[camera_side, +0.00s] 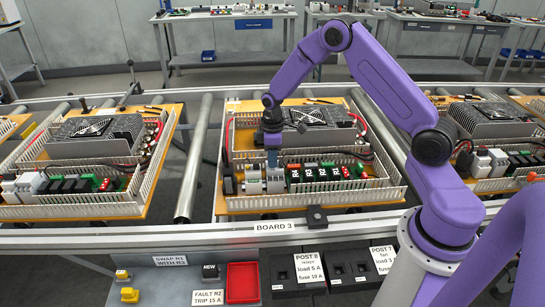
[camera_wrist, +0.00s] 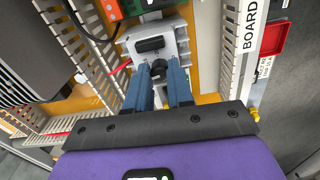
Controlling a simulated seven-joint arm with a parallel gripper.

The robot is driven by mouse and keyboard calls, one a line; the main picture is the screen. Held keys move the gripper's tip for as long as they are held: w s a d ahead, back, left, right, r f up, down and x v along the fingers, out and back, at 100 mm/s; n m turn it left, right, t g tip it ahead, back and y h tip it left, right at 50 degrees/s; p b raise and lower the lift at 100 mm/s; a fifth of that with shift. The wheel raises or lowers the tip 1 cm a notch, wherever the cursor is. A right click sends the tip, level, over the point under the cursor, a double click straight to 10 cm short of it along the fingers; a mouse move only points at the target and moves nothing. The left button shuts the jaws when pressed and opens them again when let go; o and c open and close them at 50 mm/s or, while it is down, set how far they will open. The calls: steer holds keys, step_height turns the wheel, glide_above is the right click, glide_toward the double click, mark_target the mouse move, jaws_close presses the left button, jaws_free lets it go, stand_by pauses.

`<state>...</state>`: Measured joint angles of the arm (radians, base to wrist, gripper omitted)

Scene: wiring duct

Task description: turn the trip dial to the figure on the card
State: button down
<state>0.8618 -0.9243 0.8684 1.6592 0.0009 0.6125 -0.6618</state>
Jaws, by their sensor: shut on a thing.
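My gripper (camera_side: 272,158) reaches down over the front left of the middle board. In the wrist view its two blue fingers (camera_wrist: 161,70) are closed on a small black dial (camera_wrist: 160,68) on the face of a light grey module (camera_wrist: 176,38). The grey module (camera_side: 275,182) also shows in the side view, below the fingers. The dial's scale and pointer cannot be read. A white card (camera_side: 208,298) on the front ledge reads "FAULT R2 TRIP 15 A".
White slotted ducts (camera_side: 330,203) border the board, with a row of relays (camera_side: 308,173) right of the module. A red tray (camera_side: 243,278), a "SWAP R1 WITH R3" card (camera_side: 178,260) and black fuse posts (camera_side: 350,268) are in front. Similar boards stand left and right.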

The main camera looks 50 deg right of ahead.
steer(key=shift+m, duration=1.5)
steer(key=c, duration=1)
jaws_free()
steer(key=shift+r, duration=0.15)
step_height(320, 180, up, 17)
steer(key=shift+r, duration=0.1)
